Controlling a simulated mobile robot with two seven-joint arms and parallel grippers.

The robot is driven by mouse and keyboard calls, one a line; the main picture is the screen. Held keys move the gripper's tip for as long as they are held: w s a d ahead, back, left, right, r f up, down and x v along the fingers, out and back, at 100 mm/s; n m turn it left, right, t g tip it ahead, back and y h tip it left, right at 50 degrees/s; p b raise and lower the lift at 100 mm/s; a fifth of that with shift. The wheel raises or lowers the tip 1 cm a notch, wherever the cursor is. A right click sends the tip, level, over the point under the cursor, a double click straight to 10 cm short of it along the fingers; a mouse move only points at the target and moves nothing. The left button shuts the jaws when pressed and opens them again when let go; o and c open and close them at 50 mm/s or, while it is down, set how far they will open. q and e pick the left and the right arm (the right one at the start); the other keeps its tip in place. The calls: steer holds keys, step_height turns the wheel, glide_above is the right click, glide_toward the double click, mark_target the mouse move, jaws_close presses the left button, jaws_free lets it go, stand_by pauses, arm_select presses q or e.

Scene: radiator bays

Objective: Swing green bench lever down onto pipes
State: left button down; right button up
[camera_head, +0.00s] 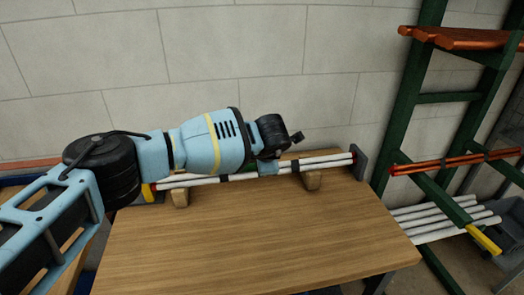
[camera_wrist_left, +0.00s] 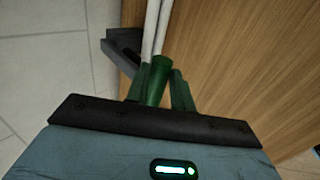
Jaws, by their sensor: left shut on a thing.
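My left arm reaches in from the left over the bench, and its wrist hides most of the left gripper in the head view. In the left wrist view the left gripper (camera_wrist_left: 158,88) is shut on the green bench lever (camera_wrist_left: 160,68), a short green bar between its fingers. White pipes (camera_head: 325,162) with red ends lie along the back of the wooden bench (camera_head: 260,230). They also show just beyond the lever in the left wrist view (camera_wrist_left: 152,28). I cannot tell whether the lever touches them. My right gripper is not in view.
Wooden blocks (camera_head: 313,180) support the pipes, and a dark grey plate (camera_head: 360,163) stands at their right end. A dark green rack (camera_head: 402,105) with orange pipes (camera_head: 455,161) and more white pipes (camera_head: 440,222) stands at the right. The bench's front is clear.

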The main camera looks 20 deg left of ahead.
arm_select(q)
step_height(320, 180, down, 6)
steer(key=s, duration=0.1)
steer(key=shift+s+d+f+b, duration=0.15)
steer(key=shift+s+d+b, duration=0.15)
steer(key=shift+s+d, duration=0.1)
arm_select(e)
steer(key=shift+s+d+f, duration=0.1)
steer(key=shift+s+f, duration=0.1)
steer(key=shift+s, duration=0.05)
arm_select(q)
steer(key=shift+f, duration=0.1)
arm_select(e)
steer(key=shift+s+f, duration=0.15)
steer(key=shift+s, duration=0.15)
arm_select(q)
steer(key=c, duration=1.5)
jaws_free()
steer(key=shift+w+f, duration=0.1)
steer(key=shift+o, duration=1.3)
steer(key=shift+w, duration=0.25)
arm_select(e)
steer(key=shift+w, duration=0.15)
